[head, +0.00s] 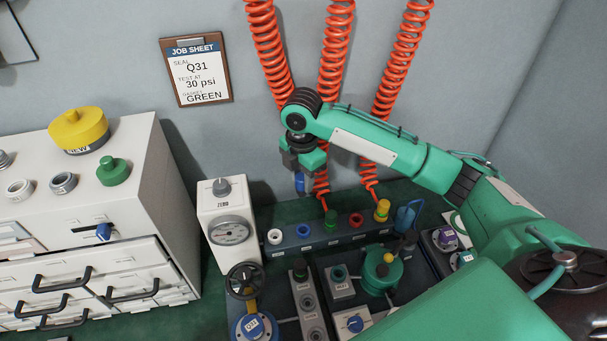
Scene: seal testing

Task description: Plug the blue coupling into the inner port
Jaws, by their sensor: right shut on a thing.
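My right gripper (303,158) is above the back of the bench, pointing down. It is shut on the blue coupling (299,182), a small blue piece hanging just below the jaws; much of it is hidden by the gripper. The coupling is in the air, above the row of coloured holders. I cannot tell which opening is the inner port. A grey block with a teal-ringed opening (339,273) and a green round vessel (381,271) stand in front of the row. My left gripper is not in view.
Red coiled hoses (332,60) hang behind my arm. A gauge box (229,232) and handwheel (243,281) stand left.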

